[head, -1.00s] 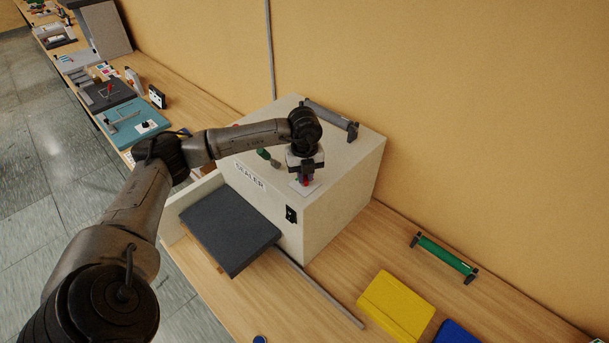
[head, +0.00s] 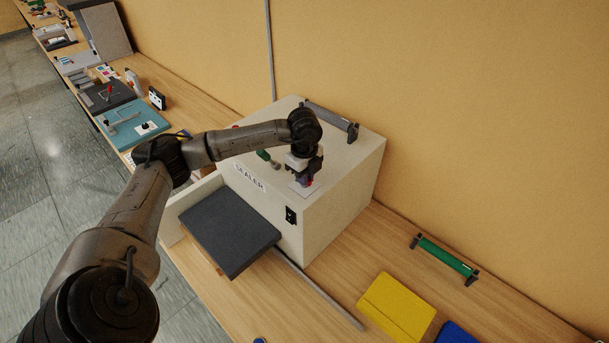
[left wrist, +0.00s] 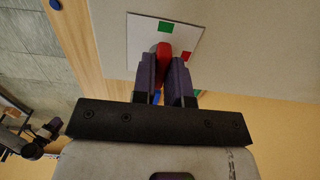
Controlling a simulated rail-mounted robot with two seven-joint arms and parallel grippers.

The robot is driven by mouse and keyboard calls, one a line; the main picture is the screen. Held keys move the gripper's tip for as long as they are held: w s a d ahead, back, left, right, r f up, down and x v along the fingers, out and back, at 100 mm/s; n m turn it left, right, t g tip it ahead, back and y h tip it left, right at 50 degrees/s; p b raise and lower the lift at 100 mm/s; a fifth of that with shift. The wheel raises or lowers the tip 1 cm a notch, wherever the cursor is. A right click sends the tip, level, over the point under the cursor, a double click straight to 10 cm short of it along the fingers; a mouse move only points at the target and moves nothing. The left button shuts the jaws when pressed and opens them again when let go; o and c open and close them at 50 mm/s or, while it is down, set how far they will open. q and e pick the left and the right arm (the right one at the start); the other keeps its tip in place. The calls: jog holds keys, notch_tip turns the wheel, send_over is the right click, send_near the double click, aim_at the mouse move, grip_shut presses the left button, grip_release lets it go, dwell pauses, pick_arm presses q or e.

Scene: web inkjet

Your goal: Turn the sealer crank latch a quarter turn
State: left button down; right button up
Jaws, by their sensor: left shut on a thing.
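The sealer (head: 347,190) is a large cream box on the bench, with a "SEALER" label on its front. My left gripper (head: 306,180) points down at a small white plate on the sealer's top, near the front right corner. In the left wrist view, the gripper (left wrist: 164,75) is shut on the red crank latch (left wrist: 163,50), with a finger on each side of it. The white plate (left wrist: 143,35) beneath carries a green mark (left wrist: 165,27) and a red mark (left wrist: 187,57). The fingers hide part of the latch. My right gripper is not in view.
A green handle (head: 263,155) and a grey roller bar (head: 330,116) are on the sealer's top. A dark grey tray (head: 230,231) juts out in front. A green roller (head: 445,257) and a yellow block (head: 397,306) lie on the bench to the right.

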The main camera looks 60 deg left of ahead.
pick_arm(q)
jog(key=shift+r, duration=0.1)
dwell(0.3)
jog(key=c, duration=1.1)
grip_release()
jog(key=shift+c, duration=0.2)
notch_tip(320, 180, up, 14)
jog(key=b, duration=0.1)
